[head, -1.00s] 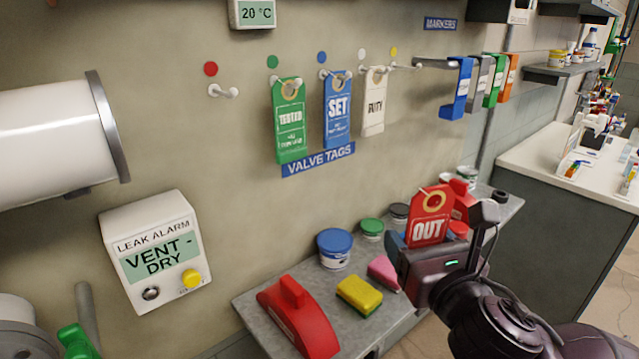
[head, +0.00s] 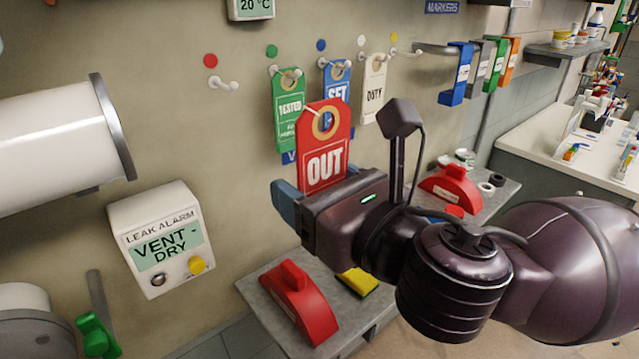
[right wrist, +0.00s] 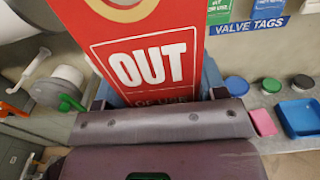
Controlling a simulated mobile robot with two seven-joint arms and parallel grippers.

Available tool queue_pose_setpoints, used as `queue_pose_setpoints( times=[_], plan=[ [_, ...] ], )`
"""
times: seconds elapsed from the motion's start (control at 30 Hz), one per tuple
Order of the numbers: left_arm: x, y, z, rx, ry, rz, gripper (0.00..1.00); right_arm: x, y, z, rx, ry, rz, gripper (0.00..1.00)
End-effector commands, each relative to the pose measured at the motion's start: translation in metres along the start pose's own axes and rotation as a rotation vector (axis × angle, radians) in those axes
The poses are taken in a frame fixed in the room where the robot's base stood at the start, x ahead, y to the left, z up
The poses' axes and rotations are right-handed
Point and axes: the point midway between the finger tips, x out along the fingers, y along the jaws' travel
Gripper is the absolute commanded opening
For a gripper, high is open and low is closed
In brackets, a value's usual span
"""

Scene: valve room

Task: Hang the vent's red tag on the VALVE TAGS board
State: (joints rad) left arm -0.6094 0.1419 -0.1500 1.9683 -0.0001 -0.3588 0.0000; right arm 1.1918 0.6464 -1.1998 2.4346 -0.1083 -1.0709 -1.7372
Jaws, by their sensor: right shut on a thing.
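The red OUT tag (head: 324,150) is upright in my right gripper (head: 296,200), which is shut on its lower end. The tag also shows large in the right wrist view (right wrist: 150,66). In the head view it stands in front of the VALVE TAGS board and hides most of its blue sign; the sign reads clearly in the right wrist view (right wrist: 252,25). On the board, the peg (head: 223,85) below the red dot (head: 210,60) is empty, up and left of the tag. The green tag (head: 287,105), blue tag (head: 337,80) and white tag (head: 374,88) hang on other pegs. My left gripper is not in view.
The leak alarm box (head: 160,240) reads VENT - DRY, below a white pipe (head: 50,135) at left. A grey shelf (head: 260,292) below holds a red cover (head: 298,300) and a sponge (head: 357,281). Several colored markers (head: 456,75) hang at right.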

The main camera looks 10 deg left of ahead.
Motion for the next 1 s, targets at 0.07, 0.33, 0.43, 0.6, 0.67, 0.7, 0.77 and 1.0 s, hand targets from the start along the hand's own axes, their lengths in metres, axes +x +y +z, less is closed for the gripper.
queue_pose_setpoints(
  times=[0.07,0.33,0.43,0.6,0.67,0.7,0.77,1.0],
  plan=[
    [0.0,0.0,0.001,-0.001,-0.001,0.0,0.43,0.008,0.0,0.0,0.0,-0.001,0.0,0.43],
    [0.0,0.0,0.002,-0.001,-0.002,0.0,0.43,0.041,0.0,0.0,0.0,-0.001,0.0,0.43],
    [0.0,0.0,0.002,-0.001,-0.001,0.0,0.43,0.051,0.0,0.0,-0.001,-0.001,-0.001,0.43],
    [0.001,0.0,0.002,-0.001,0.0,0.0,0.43,0.065,0.0,0.0,0.0,-0.001,-0.001,0.43],
    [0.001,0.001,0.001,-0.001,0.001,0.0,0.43,0.068,0.0,0.0,0.0,-0.001,-0.001,0.43],
    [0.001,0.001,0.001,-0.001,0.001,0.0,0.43,0.069,0.0,0.0,0.0,-0.001,-0.001,0.43],
    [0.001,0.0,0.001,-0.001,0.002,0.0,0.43,0.071,0.0,0.0,0.0,0.0,-0.001,0.43],
    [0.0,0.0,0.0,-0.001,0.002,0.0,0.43,0.072,0.0,0.0,0.0,0.0,-0.001,0.43]
  ],
)
